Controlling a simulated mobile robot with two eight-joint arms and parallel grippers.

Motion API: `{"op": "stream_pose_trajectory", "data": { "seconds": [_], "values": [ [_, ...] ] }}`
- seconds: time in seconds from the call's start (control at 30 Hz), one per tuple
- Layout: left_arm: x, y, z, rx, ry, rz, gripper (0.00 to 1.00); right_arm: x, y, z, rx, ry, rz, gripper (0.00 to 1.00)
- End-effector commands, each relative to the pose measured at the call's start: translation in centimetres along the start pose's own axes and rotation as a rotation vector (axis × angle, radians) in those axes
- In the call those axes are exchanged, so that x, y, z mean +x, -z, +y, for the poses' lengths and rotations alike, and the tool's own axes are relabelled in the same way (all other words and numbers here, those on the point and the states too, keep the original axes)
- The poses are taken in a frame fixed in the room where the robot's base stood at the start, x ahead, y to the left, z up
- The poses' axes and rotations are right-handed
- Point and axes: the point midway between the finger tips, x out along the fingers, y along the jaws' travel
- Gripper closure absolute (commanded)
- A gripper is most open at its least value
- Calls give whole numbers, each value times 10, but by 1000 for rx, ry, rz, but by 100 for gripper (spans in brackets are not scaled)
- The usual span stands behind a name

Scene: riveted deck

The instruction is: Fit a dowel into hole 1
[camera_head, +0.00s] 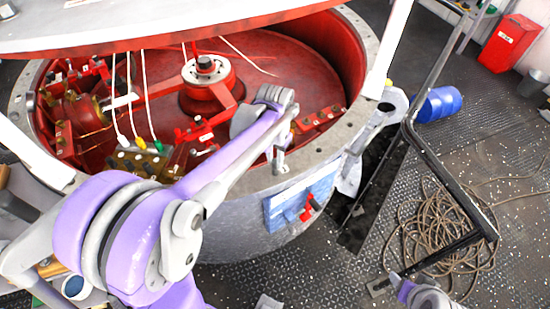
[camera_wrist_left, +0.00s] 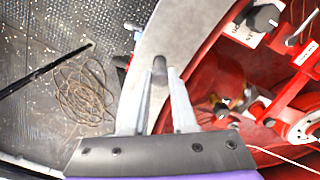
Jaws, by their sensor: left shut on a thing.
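My left gripper (camera_head: 280,160) is over the right-hand part of the vessel's grey rim (camera_head: 240,183) in the head view. In the left wrist view its two fingers (camera_wrist_left: 160,75) are closed on a short dark grey dowel (camera_wrist_left: 159,64). The dowel is over the bare grey rim (camera_wrist_left: 185,35); I cannot tell whether its lower end touches the rim or is in a hole. No numbered hole can be made out. Part of my right arm (camera_head: 425,295) shows at the bottom right; the state of its gripper is unclear.
The vessel's red interior (camera_head: 290,65) holds fittings and cables beside the rim. A blue panel with red parts (camera_head: 290,208) is on its outer wall. A black metal frame (camera_head: 440,180), coiled rope (camera_head: 420,235), blue barrel (camera_head: 438,104) and red bin (camera_head: 508,45) stand right.

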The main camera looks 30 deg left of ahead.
Motion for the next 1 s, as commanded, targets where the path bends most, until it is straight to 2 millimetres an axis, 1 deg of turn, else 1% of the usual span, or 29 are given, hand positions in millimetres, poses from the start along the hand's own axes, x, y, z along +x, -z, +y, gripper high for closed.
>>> {"op": "stream_pose_trajectory", "data": {
  "seconds": [0.73, 0.77, 0.8, 0.93, 0.97, 1.0],
  "values": [
    [14, 0, 0, 0, 0, 0, 100, 9, -8, 0, 0, 0, -6, 40],
    [14, 0, 0, 0, 0, 0, 73, 9, -8, 0, 0, 0, -6, 40],
    [14, 0, 0, 0, 0, 0, 66, 8, -8, 0, 0, 0, -6, 40],
    [14, 0, 0, 0, 0, 0, 43, 8, -8, 0, 0, 0, -6, 40],
    [14, 0, 0, 0, 0, 0, 40, 8, -8, 0, 0, 0, -6, 40],
    [14, 0, 0, 0, 0, 0, 40, 8, -8, 0, 0, 0, -6, 40]
  ]
}}
